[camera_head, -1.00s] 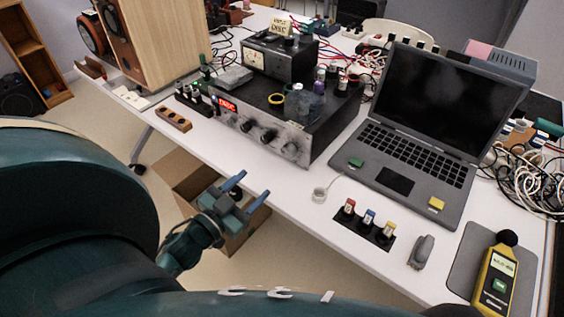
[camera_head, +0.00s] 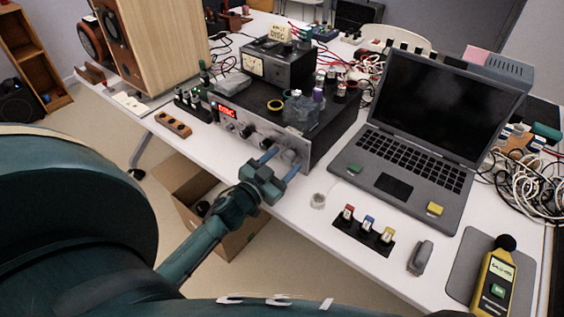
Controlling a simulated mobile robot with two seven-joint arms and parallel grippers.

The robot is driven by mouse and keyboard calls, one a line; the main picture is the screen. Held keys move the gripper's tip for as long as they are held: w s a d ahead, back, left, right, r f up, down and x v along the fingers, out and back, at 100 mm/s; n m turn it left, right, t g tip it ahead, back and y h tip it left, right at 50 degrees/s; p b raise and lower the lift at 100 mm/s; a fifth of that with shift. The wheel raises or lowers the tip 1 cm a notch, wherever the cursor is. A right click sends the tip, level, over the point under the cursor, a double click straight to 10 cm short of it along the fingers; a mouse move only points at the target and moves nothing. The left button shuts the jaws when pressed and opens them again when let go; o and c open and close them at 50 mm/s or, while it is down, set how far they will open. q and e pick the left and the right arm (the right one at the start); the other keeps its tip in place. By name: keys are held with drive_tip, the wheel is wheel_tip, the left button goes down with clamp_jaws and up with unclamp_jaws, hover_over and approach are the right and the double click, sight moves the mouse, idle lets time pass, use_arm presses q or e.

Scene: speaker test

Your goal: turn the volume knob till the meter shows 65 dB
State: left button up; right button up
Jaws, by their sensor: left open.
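The amplifier (camera_head: 330,127) is a black box with a silvery front panel, a red lit display (camera_head: 227,109) and a row of dark knobs. A knob (camera_head: 247,131) shows left of my gripper. Another knob (camera_head: 289,155) at the panel's right end lies between the fingertips of my left gripper (camera_head: 281,160). The gripper is open, its two blue fingers pointing at the panel; I cannot tell whether they touch the knob. The yellow sound meter (camera_head: 495,284) lies on a grey mat at the lower right. Its screen is lit, but its reading is too small to make out. My right gripper is not in view.
An open laptop (camera_head: 410,150) stands right of the amplifier. A black strip with several coloured plugs (camera_head: 363,232), a small white ring (camera_head: 318,200) and a grey device (camera_head: 420,258) lie in front. A wooden speaker (camera_head: 160,45) stands at left. A cardboard box (camera_head: 185,180) is on the floor below.

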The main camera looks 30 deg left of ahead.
use_arm(q)
drive_tip(key=c, duration=1)
drive_tip(key=shift+o, duration=0.2)
drive_tip(key=shift+m, duration=0.7)
drive_tip(key=o, duration=1)
drive_tip(key=shift+c, duration=0.2)
drive_tip(key=s+a, duration=0.1)
drive_tip(key=s, duration=1.2)
drive_tip(key=shift+s, duration=0.1)
